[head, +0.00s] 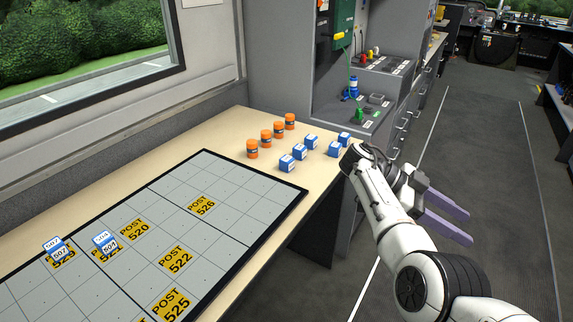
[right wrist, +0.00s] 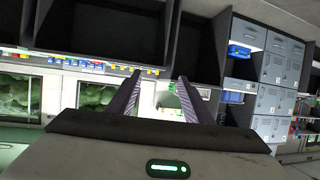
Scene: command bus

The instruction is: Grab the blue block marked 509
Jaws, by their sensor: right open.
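Several small blue-and-white blocks stand at the far right end of the table; the nearest block (head: 287,163) and another block (head: 334,149) are among them. Their numbers are too small to read, so I cannot tell which is 509. Two more blocks sit on the map board, one marked 507 (head: 58,250) and one that seems to read 504 (head: 106,245). My right gripper (head: 468,226) is open and empty, out over the aisle to the right of the table. Its spread fingers also show in the right wrist view (right wrist: 160,78), with no block between them. My left gripper is out of view.
The grey gridded board (head: 238,179) with yellow POST labels covers much of the table (head: 228,128). Several orange cylinders (head: 265,135) stand behind the blocks. A grey console (head: 375,112) rises beyond the table. The aisle floor (head: 480,130) is clear.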

